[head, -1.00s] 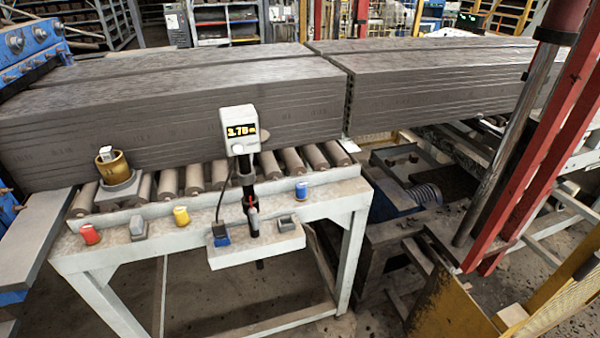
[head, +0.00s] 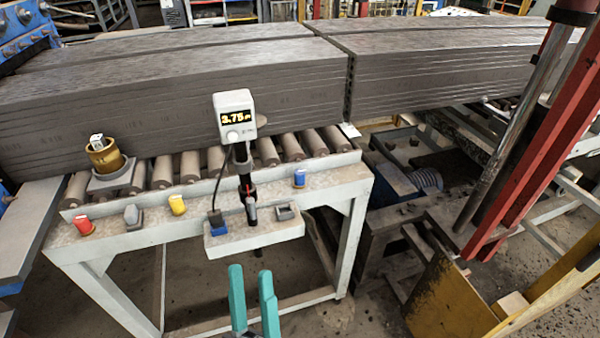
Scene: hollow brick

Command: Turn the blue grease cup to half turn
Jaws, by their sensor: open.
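The blue grease cup (head: 300,178) stands at the right end of the rail on the front of the pale roller frame (head: 335,176). It is small, with a pale mark on its top; its turn position is too small to read. My gripper (head: 252,271) shows as two teal fingers at the bottom middle. The fingers are apart with nothing between them. They are in front of the frame, lower in the picture and left of the blue cup, and not touching it.
A red cup (head: 84,226), a grey one (head: 131,215) and a yellow one (head: 177,205) stand left along the rail. A display box (head: 234,115) on a post rises from a small shelf (head: 255,236) holding another blue piece (head: 217,223). Grey brick columns (head: 180,120) lie on the rollers.

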